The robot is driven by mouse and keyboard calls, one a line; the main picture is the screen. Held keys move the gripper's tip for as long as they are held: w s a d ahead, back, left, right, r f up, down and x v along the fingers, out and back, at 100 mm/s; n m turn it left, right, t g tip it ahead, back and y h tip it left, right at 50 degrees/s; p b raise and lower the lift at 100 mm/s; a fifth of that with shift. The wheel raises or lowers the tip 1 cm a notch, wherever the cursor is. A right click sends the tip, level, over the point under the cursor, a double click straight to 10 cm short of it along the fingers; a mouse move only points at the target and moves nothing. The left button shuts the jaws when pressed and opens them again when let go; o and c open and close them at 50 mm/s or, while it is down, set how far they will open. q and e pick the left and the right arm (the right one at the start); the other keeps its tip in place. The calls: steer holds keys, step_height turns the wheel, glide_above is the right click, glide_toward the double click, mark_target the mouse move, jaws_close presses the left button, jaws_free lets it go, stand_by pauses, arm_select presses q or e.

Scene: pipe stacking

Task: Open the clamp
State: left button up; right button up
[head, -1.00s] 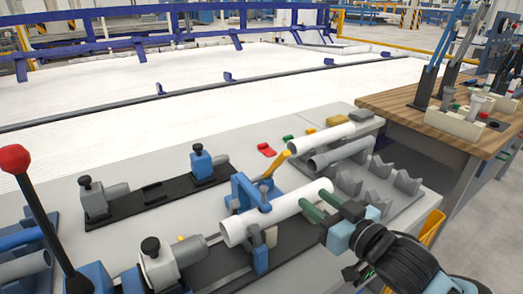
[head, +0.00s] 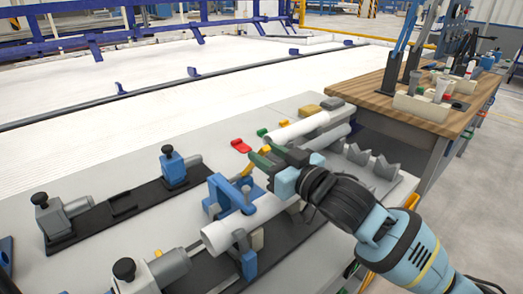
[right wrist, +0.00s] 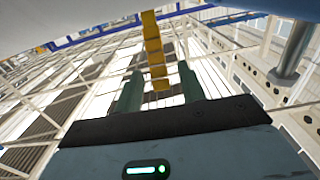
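The blue clamp (head: 224,196) stands on a black rail on the grey table, around a white pipe (head: 223,236). Its yellow handle (head: 250,165) points up and back, partly hidden by my right gripper in the head view. In the right wrist view the yellow handle (right wrist: 152,40) rises in line with the gap between the green fingers. My right gripper (head: 264,157) is at the handle, over the pipe's far end. Its fingers (right wrist: 160,88) are apart; contact with the handle cannot be told. My left gripper is not in view.
Another white pipe (head: 285,134) lies behind the gripper, near grey notched holders (head: 372,165). Two clamping blocks, one grey (head: 60,215) and one blue (head: 174,167), stand on a black rail at left. A red piece (head: 241,145) lies behind the clamp. A wooden bench (head: 400,113) stands at right.

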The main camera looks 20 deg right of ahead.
steer(key=shift+x, duration=1.15)
jaws_close()
